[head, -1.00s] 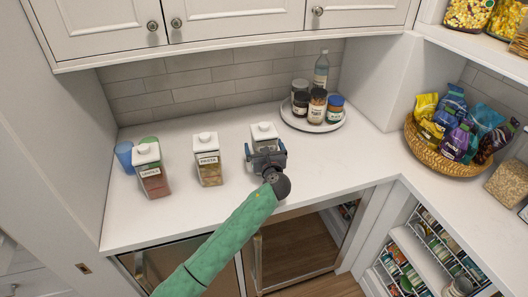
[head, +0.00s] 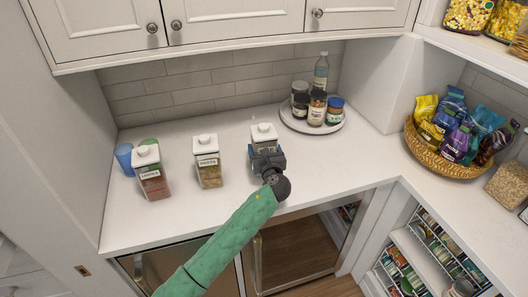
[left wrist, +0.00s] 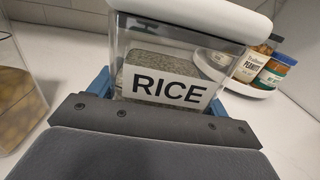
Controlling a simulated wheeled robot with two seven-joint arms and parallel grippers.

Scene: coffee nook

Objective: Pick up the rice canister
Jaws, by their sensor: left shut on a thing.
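The rice canister (head: 264,136) is a clear box with a white lid, standing on the white counter. In the left wrist view its RICE label (left wrist: 168,88) faces me, with grey-white grain behind it. My left gripper (head: 267,160) is in front of the canister and shut on it, with blue finger parts showing at both sides in the left wrist view. The gripper hides the canister's lower part, so I cannot tell whether its base touches the counter. My right gripper is not in view.
A round white tray (head: 290,121) with several jars and a bottle is behind right. A snack basket (head: 442,160) sits at right.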

